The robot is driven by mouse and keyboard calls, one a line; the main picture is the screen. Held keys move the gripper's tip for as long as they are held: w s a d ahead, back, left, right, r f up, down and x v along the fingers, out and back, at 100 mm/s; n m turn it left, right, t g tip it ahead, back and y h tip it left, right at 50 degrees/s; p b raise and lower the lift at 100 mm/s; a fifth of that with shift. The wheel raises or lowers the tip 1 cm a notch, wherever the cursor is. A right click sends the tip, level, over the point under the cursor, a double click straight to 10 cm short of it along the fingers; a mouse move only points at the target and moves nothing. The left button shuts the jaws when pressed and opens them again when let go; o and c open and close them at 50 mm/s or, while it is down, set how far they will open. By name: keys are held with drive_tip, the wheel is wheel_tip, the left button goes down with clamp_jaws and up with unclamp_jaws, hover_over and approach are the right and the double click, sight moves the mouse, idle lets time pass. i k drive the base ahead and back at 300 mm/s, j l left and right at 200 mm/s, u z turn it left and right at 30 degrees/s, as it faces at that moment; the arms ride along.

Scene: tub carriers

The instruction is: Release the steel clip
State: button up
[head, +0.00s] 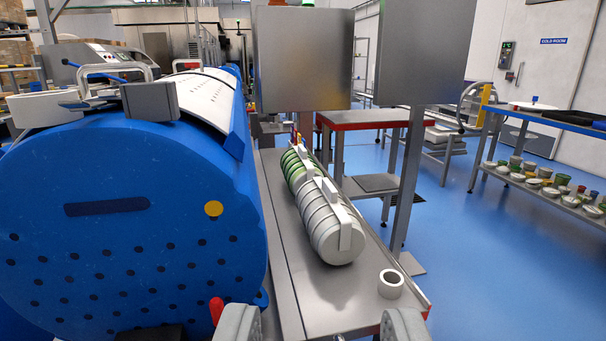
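A carrier of white tubs (325,215) lies on its side on the steel bench (330,300), with a pale handle bar along its top. A flat pale grey strip (346,236) runs down its near end; I cannot tell whether this is the steel clip. A similar carrier of green tubs (295,168) lies behind it. My gripper (321,326) shows at the bottom edge with its two grey fingers wide apart.
A big blue machine (130,230) fills the left, close to the bench. A white ring or roll (391,284) stands at the bench's near right. A blue rack (535,115) with small tubs stands right, beyond clear blue floor.

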sight(78, 105)
drive_tip(key=k+j, duration=0.3)
drive_tip(key=k+j+z, duration=0.1)
drive_tip(key=k+j, duration=0.2)
drive_tip(key=j, duration=0.7)
drive_tip(key=k+j+z, duration=0.15)
drive_tip(key=j, duration=0.9)
drive_tip(key=k+j+z, duration=0.15)
drive_tip(key=j, duration=0.35)
drive_tip(key=i+j, duration=0.2)
drive_tip(key=j, duration=0.15)
drive_tip(key=i+j, duration=0.15)
drive_tip(key=j, duration=0.2)
drive_tip(key=i+j+z, duration=0.1)
drive_tip(key=j, duration=0.25)
drive_tip(key=k+l+u, duration=0.1)
drive_tip(key=l, duration=0.25)
drive_tip(key=k+l, duration=0.1)
drive_tip(key=l, duration=0.25)
drive_tip(key=k+l+u, duration=0.15)
drive_tip(key=l, duration=0.2)
drive_tip(key=k+l+u, duration=0.1)
drive_tip(key=l, duration=0.25)
drive_tip(key=i+l+u, duration=0.25)
drive_tip(key=l, duration=0.6)
drive_tip(key=l+u, duration=0.3)
drive_tip(key=l, duration=0.55)
drive_tip(key=i+l, duration=0.15)
drive_tip(key=i+l+u, duration=0.1)
drive_tip(key=l, duration=0.25)
drive_tip(key=i, duration=0.05)
